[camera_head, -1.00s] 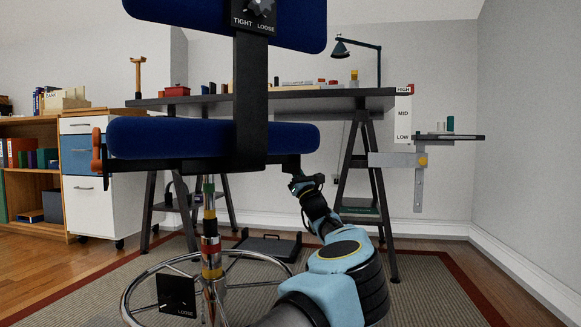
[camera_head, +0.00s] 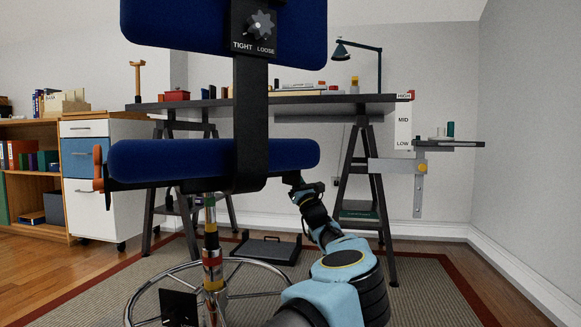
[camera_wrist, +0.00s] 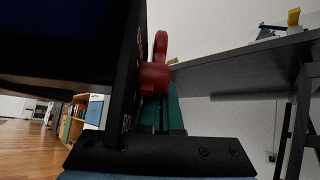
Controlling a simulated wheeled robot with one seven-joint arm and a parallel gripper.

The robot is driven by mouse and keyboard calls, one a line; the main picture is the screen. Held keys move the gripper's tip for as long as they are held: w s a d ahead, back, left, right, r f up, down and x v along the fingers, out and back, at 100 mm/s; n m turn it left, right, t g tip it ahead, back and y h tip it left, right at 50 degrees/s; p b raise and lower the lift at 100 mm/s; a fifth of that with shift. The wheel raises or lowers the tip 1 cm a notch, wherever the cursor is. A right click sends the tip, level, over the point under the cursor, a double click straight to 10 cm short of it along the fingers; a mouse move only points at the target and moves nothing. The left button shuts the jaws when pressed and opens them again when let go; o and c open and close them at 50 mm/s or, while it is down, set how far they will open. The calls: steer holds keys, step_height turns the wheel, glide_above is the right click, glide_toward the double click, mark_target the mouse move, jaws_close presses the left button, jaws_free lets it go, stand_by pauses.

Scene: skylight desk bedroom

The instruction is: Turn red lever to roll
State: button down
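A red lever (camera_wrist: 155,68) shows in the wrist view, beside a dark upright plate (camera_wrist: 128,95) with partly hidden white lettering. The lever has an upright rounded end and a thick stub. My gripper (camera_wrist: 163,108) shows teal fingers that reach up to the lever's stub; whether they close on it cannot be told. In the head view my gripper (camera_head: 302,188) is at the right underside of the blue chair seat (camera_head: 205,160). The red lever is hidden there. A different orange-red part (camera_head: 98,168) is on the seat's left side.
The chair's chrome foot ring (camera_head: 145,300) and column (camera_head: 212,265) stand left of my arm. A blue backrest (camera_head: 185,22) with a grey TIGHT/LOOSE knob (camera_head: 261,25) is above. A desk (camera_head: 345,104) with trestle legs stands behind. A wall shelf (camera_head: 455,144) is at right.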

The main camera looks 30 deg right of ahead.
steer(key=shift+r, duration=0.2)
steer(key=s+f+p, duration=0.3)
steer(key=s+f, duration=0.1)
steer(key=f, duration=0.8)
steer(key=shift+s+d+f, duration=0.3)
steer(key=shift+s+f, duration=0.05)
